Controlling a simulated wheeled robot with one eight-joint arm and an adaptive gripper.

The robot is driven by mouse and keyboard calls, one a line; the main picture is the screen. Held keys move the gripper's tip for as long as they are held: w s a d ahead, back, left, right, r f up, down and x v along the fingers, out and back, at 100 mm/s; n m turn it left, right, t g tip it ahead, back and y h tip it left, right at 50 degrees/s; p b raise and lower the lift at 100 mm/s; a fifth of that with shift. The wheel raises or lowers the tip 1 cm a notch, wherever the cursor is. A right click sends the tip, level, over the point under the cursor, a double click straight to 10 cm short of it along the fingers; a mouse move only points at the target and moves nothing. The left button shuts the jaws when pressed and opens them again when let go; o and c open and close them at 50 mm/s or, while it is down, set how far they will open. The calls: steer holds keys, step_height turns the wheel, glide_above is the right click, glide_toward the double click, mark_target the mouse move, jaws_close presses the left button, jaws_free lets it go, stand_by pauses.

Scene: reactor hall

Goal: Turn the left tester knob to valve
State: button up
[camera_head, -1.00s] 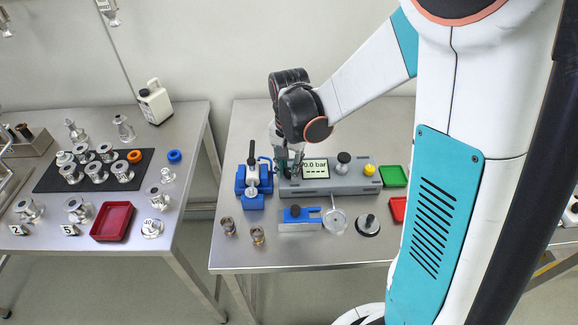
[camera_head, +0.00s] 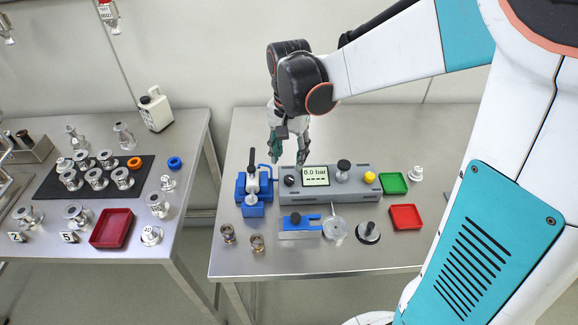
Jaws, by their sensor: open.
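The grey tester box (camera_head: 340,191) stands on the right-hand table, with a lit display (camera_head: 315,176) reading 0.0 bar. Its left knob (camera_head: 291,180) is black with a light mark and sits left of the display. The mark's exact setting is too small to read. A black-topped knob (camera_head: 343,170) and a yellow button (camera_head: 369,177) are on the right of the box. My gripper (camera_head: 287,158) points down, open and empty, above and just behind the left knob, apart from it. The knob is in full view.
A blue clamp fixture (camera_head: 253,186) stands close left of the tester. A blue block (camera_head: 300,226), a clear disc (camera_head: 335,230) and a black-knobbed disc (camera_head: 368,233) lie in front. Green (camera_head: 394,183) and red (camera_head: 406,217) trays are at right. The table's back is clear.

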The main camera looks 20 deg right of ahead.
steer(key=shift+r, duration=2.2)
steer(key=s+r+n+t, duration=0.3)
steer(key=s+n+t, duration=0.4)
steer(key=s, duration=0.8)
steer(key=shift+n+b, duration=0.3)
steer(key=shift+n, duration=0.5)
steer(key=shift+a, duration=0.1)
